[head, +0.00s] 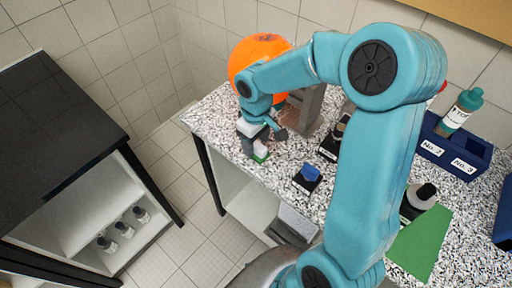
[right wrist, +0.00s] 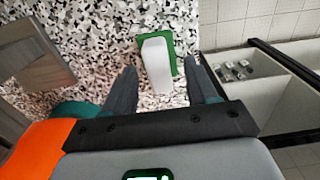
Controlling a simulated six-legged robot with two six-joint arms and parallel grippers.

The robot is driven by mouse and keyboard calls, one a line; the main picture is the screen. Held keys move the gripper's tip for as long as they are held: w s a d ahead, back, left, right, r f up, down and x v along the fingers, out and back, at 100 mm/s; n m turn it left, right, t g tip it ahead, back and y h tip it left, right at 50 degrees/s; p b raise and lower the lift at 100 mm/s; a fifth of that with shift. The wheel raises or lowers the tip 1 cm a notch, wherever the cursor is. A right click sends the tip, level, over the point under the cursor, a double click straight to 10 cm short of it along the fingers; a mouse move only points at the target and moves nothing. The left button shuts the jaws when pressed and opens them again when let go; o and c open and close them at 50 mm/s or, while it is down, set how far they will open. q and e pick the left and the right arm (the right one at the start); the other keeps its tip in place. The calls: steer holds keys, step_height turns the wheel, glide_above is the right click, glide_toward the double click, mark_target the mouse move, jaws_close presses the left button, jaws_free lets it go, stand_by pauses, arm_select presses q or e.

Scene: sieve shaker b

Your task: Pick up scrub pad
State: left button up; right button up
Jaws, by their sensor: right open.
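The scrub pad (right wrist: 178,52), a green slab with a white block on top, lies on the speckled counter. In the head view only a bit of its green edge (head: 261,157) and some white show, beneath my right gripper (head: 265,140). In the right wrist view my right gripper (right wrist: 161,70) is open and empty. Its two fingers point toward the pad, and the pad shows between and beyond the fingertips. I cannot tell how high the fingers are above the counter. My left gripper is not in view.
On the speckled counter (head: 270,190) stand a grey block (head: 306,103) and an orange rounded thing (head: 252,52) near my wrist. A small blue labelled block (head: 307,178), a blue rack (head: 463,153) and a green mat (head: 420,247) sit right of the pad. The counter's left edge is close.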

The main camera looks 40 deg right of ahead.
mark_target(256, 144)
steer(key=shift+s+d+f, duration=0.15)
steer(key=shift+s+f, duration=0.1)
steer(key=shift+f, duration=0.5)
steer(key=shift+w, duration=0.2)
steer(key=c, duration=0.3)
steer(key=shift+s, duration=0.1)
steer(key=c, duration=0.7)
steer(key=shift+c, duration=0.2)
step_height(256, 144, up, 20)
steer(key=shift+o, duration=0.5)
